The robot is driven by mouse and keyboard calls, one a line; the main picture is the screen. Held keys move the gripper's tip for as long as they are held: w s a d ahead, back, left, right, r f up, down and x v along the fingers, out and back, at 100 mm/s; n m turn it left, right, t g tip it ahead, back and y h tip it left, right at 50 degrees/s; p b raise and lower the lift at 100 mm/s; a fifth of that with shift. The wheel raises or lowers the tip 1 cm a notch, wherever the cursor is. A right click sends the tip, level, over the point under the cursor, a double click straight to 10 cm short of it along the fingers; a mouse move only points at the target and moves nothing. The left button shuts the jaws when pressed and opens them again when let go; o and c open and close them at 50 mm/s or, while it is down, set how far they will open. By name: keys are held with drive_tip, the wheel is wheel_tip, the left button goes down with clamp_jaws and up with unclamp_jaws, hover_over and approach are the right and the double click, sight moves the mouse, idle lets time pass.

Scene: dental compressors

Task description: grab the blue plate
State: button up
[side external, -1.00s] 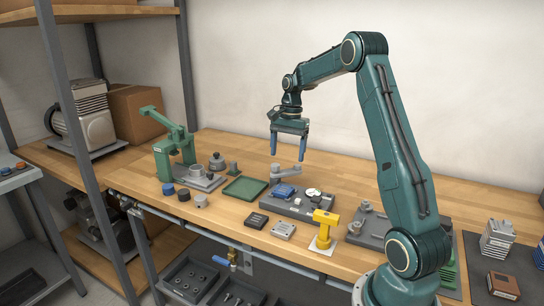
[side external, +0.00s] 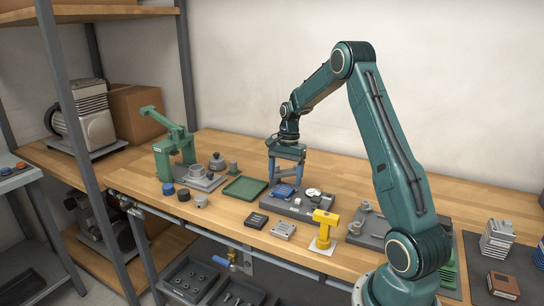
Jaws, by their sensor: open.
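The blue plate (side external: 284,191) is a small blue piece lying on a grey fixture block (side external: 318,211) on the wooden bench. My gripper (side external: 285,181) points down just above and behind the plate in this view. Its two blue-grey fingers are spread apart, with nothing seen held between them. The fingertips are close to the plate's far edge, and I cannot tell whether they touch it or the fixture.
A grey lever arm of the fixture stands behind the plate, partly hidden by my fingers. A yellow post (side external: 324,227) stands in front of the fixture. A green tray (side external: 245,189) and a green press (side external: 174,150) are to the left. Bare bench lies behind.

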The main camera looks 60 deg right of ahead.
sight(284, 189)
drive_tip(key=shift+a+f, duration=0.15)
drive_tip(key=shift+f, duration=0.8)
drive_tip(key=shift+a+f, duration=0.1)
drive_tip(key=shift+f, duration=0.8)
drive_tip(key=c, duration=1.1)
